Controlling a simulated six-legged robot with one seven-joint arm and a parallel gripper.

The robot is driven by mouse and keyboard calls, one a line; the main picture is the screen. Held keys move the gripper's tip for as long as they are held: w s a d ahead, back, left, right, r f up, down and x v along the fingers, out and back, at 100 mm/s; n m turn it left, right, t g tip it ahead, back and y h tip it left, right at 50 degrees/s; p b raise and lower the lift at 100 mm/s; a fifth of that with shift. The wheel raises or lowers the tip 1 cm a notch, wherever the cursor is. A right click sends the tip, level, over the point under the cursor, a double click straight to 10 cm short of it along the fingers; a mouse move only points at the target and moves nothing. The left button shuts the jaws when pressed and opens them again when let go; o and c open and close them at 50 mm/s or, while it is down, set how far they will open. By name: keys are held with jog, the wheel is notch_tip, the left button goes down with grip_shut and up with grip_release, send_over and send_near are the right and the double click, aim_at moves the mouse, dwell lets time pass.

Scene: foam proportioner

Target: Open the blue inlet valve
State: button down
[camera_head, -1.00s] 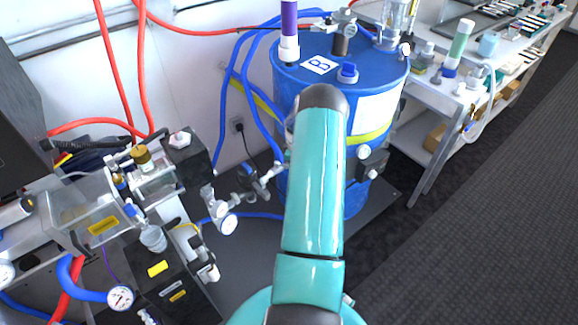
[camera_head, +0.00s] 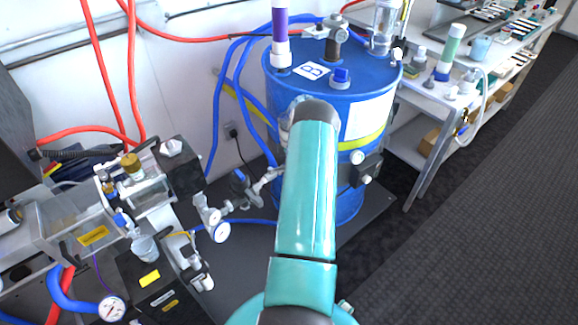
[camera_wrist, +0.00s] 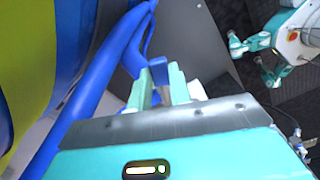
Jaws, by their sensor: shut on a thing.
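In the wrist view my gripper (camera_wrist: 160,88) has its two pale green fingers closed on a small blue handle (camera_wrist: 159,71), which I take to be the blue inlet valve's. The handle stands between the fingertips, beside thick blue hoses (camera_wrist: 112,62). In the head view my teal arm reaches toward the blue drum (camera_head: 352,82) and hides my gripper and the held handle. A silver pipe run with fittings (camera_head: 232,206) lies left of the arm, near the drum's base. How far the handle is turned cannot be told.
Left stands a machine with a clear-walled chamber (camera_head: 150,192), a gauge (camera_head: 112,308) and red hoses (camera_head: 131,70). A grey bench (camera_head: 436,118) with bottles is at right. Open dark carpet (camera_head: 490,210) lies at lower right.

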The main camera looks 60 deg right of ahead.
jog(key=shift+w+d+n, duration=0.55)
jog(key=shift+w+n, duration=0.05)
jog(key=shift+n, duration=0.5)
jog(key=c, duration=1.3)
grip_release()
jog(key=shift+r, duration=0.1)
notch_tip(320, 180, up, 14)
jog(key=shift+f, duration=0.15)
